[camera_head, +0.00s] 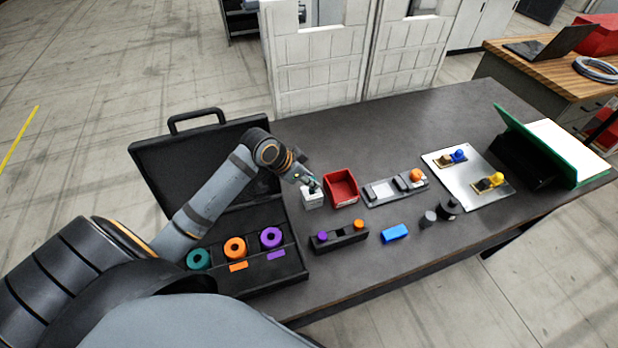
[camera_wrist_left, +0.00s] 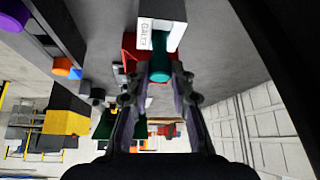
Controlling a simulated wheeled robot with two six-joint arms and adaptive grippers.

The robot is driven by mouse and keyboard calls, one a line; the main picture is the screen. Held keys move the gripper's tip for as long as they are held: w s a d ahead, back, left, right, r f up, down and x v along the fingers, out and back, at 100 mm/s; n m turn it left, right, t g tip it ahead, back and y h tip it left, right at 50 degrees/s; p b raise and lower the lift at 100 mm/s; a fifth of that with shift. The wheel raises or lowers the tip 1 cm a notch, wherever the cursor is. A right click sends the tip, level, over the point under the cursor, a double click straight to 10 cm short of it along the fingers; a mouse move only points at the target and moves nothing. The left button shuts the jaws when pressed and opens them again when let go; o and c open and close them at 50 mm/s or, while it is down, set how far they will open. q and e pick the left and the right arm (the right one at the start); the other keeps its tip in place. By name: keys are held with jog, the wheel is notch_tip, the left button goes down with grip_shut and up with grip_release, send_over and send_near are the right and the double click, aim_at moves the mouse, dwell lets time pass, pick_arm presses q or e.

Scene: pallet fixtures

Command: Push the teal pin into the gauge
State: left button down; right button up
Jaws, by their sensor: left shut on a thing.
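The gauge (camera_head: 312,200) is a small white block on the dark table, left of the red bin. Its labelled face shows at the top of the left wrist view (camera_wrist_left: 146,31). My left gripper (camera_head: 314,184) is directly above the gauge, pointing down at it. It is shut on the teal pin (camera_wrist_left: 160,66), which sits between the fingers with its far end against or inside the gauge. How deep the pin goes is hidden. My right gripper is not in view.
The red bin (camera_head: 341,188) stands close right of the gauge. A grey fixture (camera_head: 396,188) with an orange knob lies beyond it. A black block (camera_head: 339,237) with purple and orange pins and a blue block (camera_head: 395,233) are in front. An open black case (camera_head: 150,155) is at left.

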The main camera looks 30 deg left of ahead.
pick_arm(q)
jog(key=shift+f, duration=0.25)
jog(key=c, duration=0.7)
grip_release()
jog(key=shift+r, duration=0.1)
notch_tip(320, 180, up, 9)
jog(key=p, duration=1)
